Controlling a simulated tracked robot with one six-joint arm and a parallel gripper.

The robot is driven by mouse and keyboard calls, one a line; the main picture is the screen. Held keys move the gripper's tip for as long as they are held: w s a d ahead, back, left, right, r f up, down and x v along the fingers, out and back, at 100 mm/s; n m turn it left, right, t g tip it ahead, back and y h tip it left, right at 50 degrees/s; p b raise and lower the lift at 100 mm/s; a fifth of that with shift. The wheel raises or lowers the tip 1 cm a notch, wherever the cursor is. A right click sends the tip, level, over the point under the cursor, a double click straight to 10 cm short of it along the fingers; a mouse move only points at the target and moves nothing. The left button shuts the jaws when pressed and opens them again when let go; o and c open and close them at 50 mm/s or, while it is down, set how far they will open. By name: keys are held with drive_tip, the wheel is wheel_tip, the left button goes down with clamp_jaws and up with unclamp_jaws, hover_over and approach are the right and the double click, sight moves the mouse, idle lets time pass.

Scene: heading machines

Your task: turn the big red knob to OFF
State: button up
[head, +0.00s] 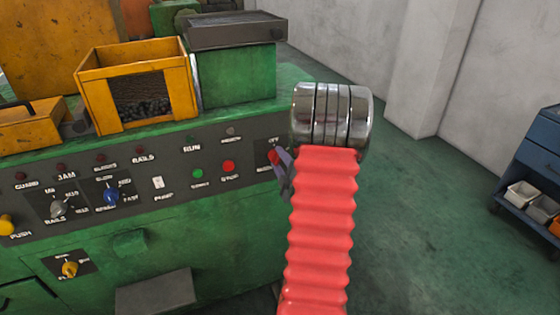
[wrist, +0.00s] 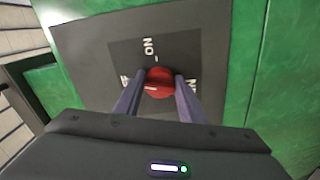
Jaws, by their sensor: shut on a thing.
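The big red knob (wrist: 159,82) sits on a dark square label plate (wrist: 125,60) in the wrist view. My gripper (wrist: 160,86) is shut on it, one finger against each side. A pale mark shows on the knob's face, toward the left; its exact setting is hard to tell. The plate's lettering is turned in this view, with ON at the top and partly hidden words at left and right. In the head view the red knob (head: 273,157) is at the panel's right end under an OFF label, partly covered by my gripper (head: 282,165).
The green machine's grey panel (head: 130,180) carries several lamps, a blue knob (head: 111,194), a grey knob (head: 57,209) and a green button (head: 198,174). A yellow bin (head: 86,98) stands on top. Open floor (head: 430,220) lies right; a blue cart (head: 540,150) stands beyond.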

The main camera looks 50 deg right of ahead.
drive_tip(key=shift+s+f+n, duration=0.1)
drive_tip(key=shift+f+n, duration=0.05)
drive_tip(key=shift+n, duration=1.45)
drive_tip(key=shift+a, duration=0.1)
drive_tip(key=o, duration=1)
drive_tip(key=shift+o, duration=0.2)
drive_tip(key=v, duration=1.3)
drive_tip(key=shift+s+a, duration=0.15)
drive_tip(key=shift+s, duration=0.15)
